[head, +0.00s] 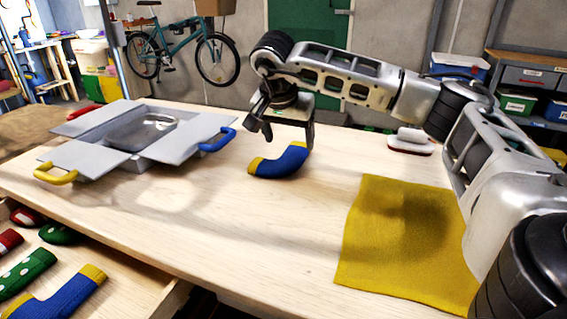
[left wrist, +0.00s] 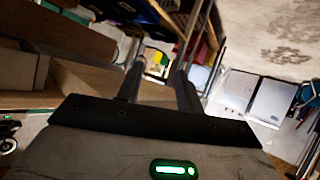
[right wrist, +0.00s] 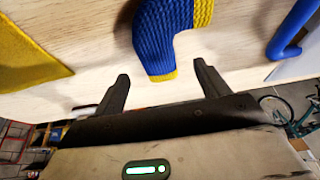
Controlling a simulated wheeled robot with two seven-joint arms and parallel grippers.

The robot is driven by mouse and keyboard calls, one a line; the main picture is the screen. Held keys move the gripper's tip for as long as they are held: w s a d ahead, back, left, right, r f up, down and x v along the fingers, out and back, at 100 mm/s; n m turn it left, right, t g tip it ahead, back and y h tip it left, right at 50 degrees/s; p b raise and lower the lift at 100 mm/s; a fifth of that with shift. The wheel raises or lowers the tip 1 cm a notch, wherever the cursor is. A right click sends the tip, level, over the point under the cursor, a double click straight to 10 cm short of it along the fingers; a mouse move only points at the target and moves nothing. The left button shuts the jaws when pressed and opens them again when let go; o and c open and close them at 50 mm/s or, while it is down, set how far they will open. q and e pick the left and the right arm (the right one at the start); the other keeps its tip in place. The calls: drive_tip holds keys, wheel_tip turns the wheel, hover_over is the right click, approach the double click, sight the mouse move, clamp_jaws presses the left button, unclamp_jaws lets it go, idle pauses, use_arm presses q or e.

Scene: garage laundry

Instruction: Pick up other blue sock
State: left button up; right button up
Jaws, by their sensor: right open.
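A blue sock with yellow ends (head: 283,162) lies on the wooden table below my right gripper (head: 284,135). The right gripper is open and empty, its fingers pointing down. In the right wrist view this sock (right wrist: 163,40) lies ahead of the fingertips (right wrist: 162,72), with one yellow end in line with the gap; I cannot tell whether they touch. A second blue sock with a yellow cuff (head: 60,297) lies in the open drawer at lower left. My left gripper (left wrist: 160,68) shows only in its wrist view, fingers apart and nothing between them.
A grey box with open flaps (head: 140,140), blue and yellow handles and a metal dish inside stands at left. A yellow cloth (head: 400,240) lies at right, with a white-topped brush-like object (head: 410,141) behind it. Red and green socks (head: 25,272) share the drawer.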

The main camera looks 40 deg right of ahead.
sight(294, 152)
drive_tip(key=x, duration=0.5)
drive_tip(key=shift+s+d, duration=0.1)
drive_tip(key=shift+d, duration=0.2)
drive_tip(key=c, duration=1.1)
drive_tip(key=shift+o, duration=0.2)
drive_tip(key=shift+r, duration=0.1)
